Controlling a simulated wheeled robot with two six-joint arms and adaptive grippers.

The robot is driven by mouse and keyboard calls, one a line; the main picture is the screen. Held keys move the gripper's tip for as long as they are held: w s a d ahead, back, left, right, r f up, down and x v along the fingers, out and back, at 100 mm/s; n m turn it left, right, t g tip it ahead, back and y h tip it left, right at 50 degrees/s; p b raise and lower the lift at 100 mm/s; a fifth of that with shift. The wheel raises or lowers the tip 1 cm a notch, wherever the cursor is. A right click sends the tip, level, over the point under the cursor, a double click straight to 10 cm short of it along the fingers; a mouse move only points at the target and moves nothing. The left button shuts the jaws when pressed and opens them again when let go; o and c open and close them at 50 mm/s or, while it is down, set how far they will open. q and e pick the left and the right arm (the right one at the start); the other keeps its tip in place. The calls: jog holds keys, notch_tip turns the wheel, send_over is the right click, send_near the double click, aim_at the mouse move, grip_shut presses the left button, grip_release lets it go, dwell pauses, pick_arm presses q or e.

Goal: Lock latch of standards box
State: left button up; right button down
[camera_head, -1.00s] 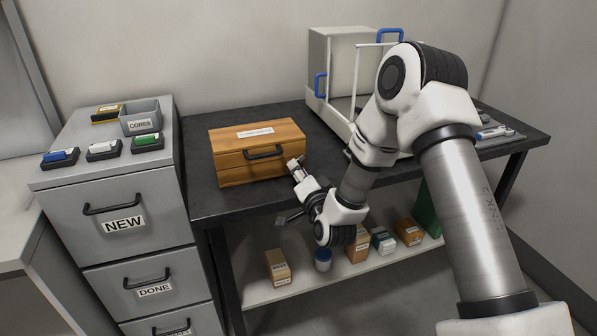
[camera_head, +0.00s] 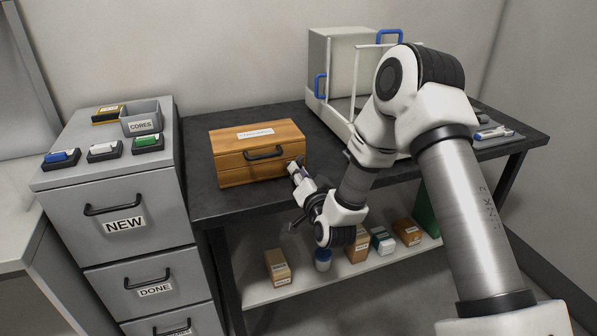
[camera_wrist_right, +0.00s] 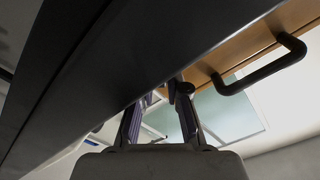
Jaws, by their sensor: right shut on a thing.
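The standards box (camera_head: 230,171) is a closed wooden case with a white label on its lid and a black handle (camera_head: 265,153) on its front. It sits on the dark table. My right gripper (camera_head: 293,167) is at the right end of the box's front, shut on the latch, which the fingers mostly hide. In the right wrist view, the box's wooden front (camera_wrist_right: 238,46) and black handle (camera_wrist_right: 268,72) show beyond the fingers (camera_wrist_right: 158,100). A dark slab crosses that view and hides part of the box. My left gripper is not in view.
A balance with a glass case (camera_head: 335,62) stands behind my right arm. A grey cabinet (camera_head: 120,183) with labelled drawers and small trays is at the left. Small boxes and a jar stand on the shelf (camera_head: 345,275) below. Bare table (camera_head: 200,205) lies left of the box.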

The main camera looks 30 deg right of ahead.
jog(key=n+p, duration=0.1)
jog(key=n, duration=0.3)
jog(key=shift+n+p, duration=0.5)
jog(key=shift+n, duration=1.3)
jog(key=c, duration=1.4)
grip_release()
jog(key=shift+c, duration=0.2)
jog(key=v, duration=1.2)
jog(key=shift+d+f, duration=0.1)
jog(key=shift+f, duration=0.05)
